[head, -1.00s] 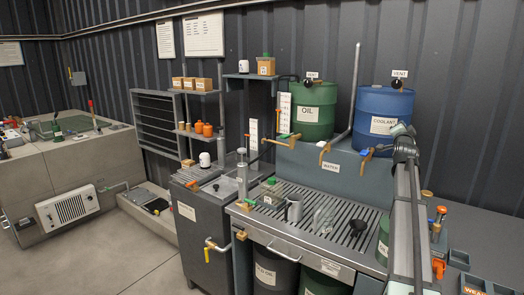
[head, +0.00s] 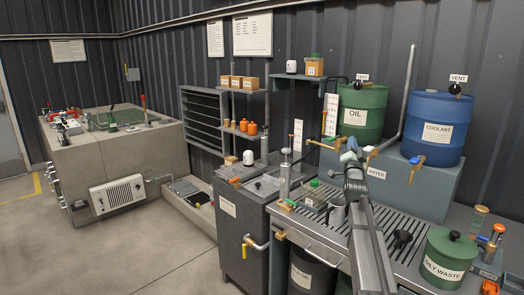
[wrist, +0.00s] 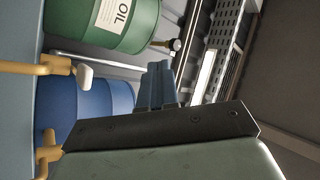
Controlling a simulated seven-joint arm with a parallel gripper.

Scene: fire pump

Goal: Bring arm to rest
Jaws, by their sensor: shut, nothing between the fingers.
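My arm (head: 368,240) reaches up from the bottom of the head view over the slatted bench. My gripper (wrist: 158,85) shows its fingers together in the wrist view, with nothing between them. The wrist view is turned sideways. In it the green oil drum (wrist: 128,22) and the blue drum (wrist: 88,105) lie beyond the fingers. No contact with either drum shows.
The slatted bench (head: 330,222) lies under my arm. An oily waste can (head: 447,258) stands right of my arm. Open floor (head: 160,258) lies at lower left.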

